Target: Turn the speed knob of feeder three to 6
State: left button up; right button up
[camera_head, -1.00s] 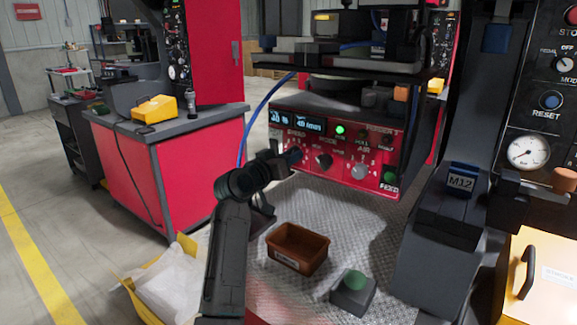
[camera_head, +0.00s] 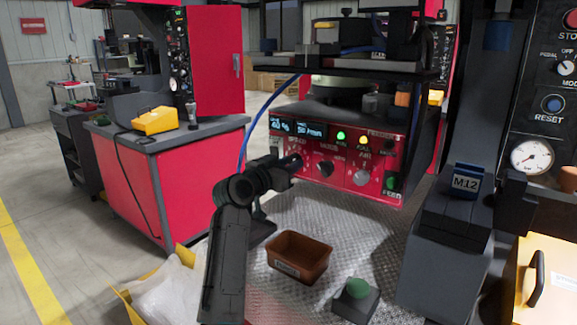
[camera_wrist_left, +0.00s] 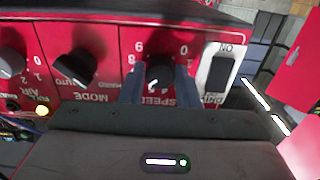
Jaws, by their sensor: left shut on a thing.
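The red feeder panel (camera_head: 345,180) has a lit display (camera_head: 297,130), a row of knobs and a green FEED button (camera_head: 391,182). The panel's feeder number is too small to read. My left gripper (camera_head: 294,161) reaches the panel's left end, over the speed knob. In the left wrist view, which is upside down, the black speed knob (camera_wrist_left: 160,74) sits between the two fingers of my left gripper (camera_wrist_left: 160,88), shut on it. A white mark shows on the knob's lower left; the number it points to is not clear. The display seems to read 40 % and 50.
The black mode knob (camera_wrist_left: 75,68) and grey air knob (camera_wrist_left: 12,63) are beside the speed knob, with a rocker switch (camera_wrist_left: 221,72) on the other side. A brown bin (camera_head: 300,256) and green push button box (camera_head: 356,295) stand on the metal table below.

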pick_arm(q)
jog(key=shift+f, duration=0.1)
jog(key=o, duration=1)
jog(key=v, duration=1)
jog(key=shift+s+a, duration=0.25)
jog(key=shift+s, duration=0.05)
